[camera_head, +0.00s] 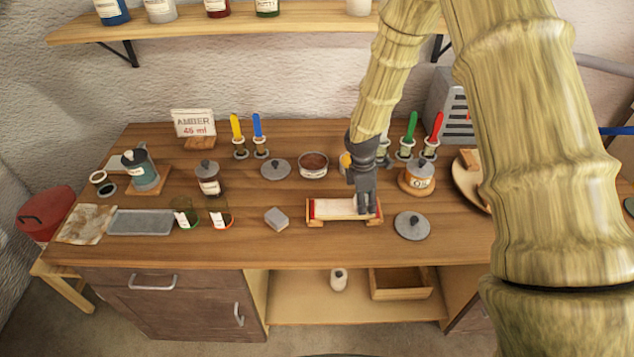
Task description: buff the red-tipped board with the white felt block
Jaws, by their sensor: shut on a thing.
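The pale board with a red left end (330,207) lies level in a low wooden cradle (343,222) near the front middle of the bench. My gripper (367,208) points down over the board's right part, with its fingertips close to the board's surface. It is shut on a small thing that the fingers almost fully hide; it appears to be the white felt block. I cannot tell whether the block touches the board.
A grey block (277,217) lies left of the cradle, and a round grey lid (412,226) lies right of it. Behind stand an open tin (314,164), a lidded OIL pot (416,178) and upright coloured pieces in holders. A grey tray (141,222) lies at left.

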